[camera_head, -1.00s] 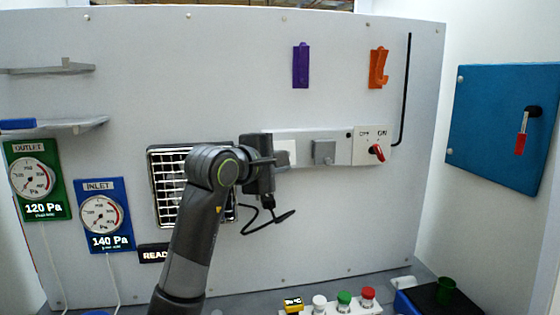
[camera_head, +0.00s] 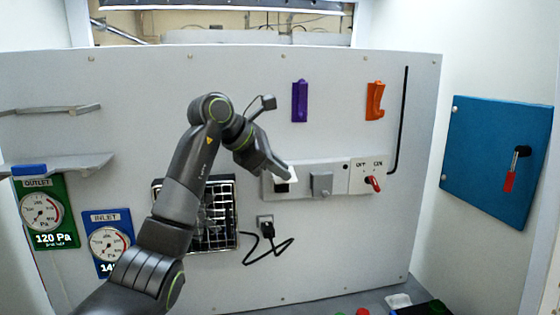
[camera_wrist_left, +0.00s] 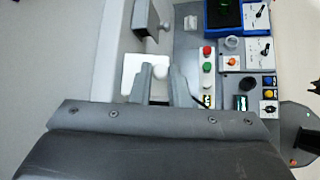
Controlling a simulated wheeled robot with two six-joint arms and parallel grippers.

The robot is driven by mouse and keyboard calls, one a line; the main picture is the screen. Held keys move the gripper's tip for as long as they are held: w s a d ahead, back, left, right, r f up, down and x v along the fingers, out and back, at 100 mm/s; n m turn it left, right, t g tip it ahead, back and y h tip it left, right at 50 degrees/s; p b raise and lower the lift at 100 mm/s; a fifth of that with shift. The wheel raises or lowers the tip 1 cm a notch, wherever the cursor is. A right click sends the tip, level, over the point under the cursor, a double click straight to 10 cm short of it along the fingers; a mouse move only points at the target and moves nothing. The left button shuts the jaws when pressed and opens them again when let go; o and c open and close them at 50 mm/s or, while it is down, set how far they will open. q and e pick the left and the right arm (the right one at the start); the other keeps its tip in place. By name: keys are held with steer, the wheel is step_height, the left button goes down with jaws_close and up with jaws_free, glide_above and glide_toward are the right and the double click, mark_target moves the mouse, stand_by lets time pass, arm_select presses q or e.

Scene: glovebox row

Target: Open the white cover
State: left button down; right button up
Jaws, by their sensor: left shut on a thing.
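The white cover (camera_head: 291,173) is on the left part of the pale strip panel on the wall. It appears tilted out from the panel, and a dark square (camera_head: 283,188) shows just below it. My left gripper (camera_head: 285,171) is at the cover and partly hides it. In the left wrist view the cover (camera_wrist_left: 131,72) is a white plate beside my left gripper (camera_wrist_left: 161,78). A small white rounded part sits between the fingers, which are shut on the cover. My right gripper is not in view.
A grey box (camera_head: 321,184) and a red rotary switch (camera_head: 374,183) sit right of the cover. A black plug with a loose cable (camera_head: 267,231) is below. A black grille (camera_head: 214,214) is left. Purple (camera_head: 300,101) and orange (camera_head: 375,101) holders hang above.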

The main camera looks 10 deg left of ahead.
arm_select(q)
steer(key=r+g+p, duration=0.1)
steer(key=p, duration=0.1)
steer(key=w+r+n+g+p, duration=0.1)
steer(key=p, duration=0.1)
steer(key=shift+w+a+r+p, duration=0.1)
steer(key=shift+a+p, duration=0.1)
steer(key=shift+p, duration=0.1)
steer(key=shift+w+a+n+g+h+p, duration=0.15)
steer(key=shift+w+n+g+h+p, duration=0.45)
steer(key=shift+p, duration=0.7)
steer(key=shift+s, duration=0.2)
steer(key=c, duration=1.4)
jaws_free()
steer(key=shift+a+r+b, duration=0.3)
steer(key=shift+a+b, duration=0.1)
steer(key=b+v, duration=0.2)
steer(key=v, duration=1.4)
steer(key=shift+r, duration=0.35)
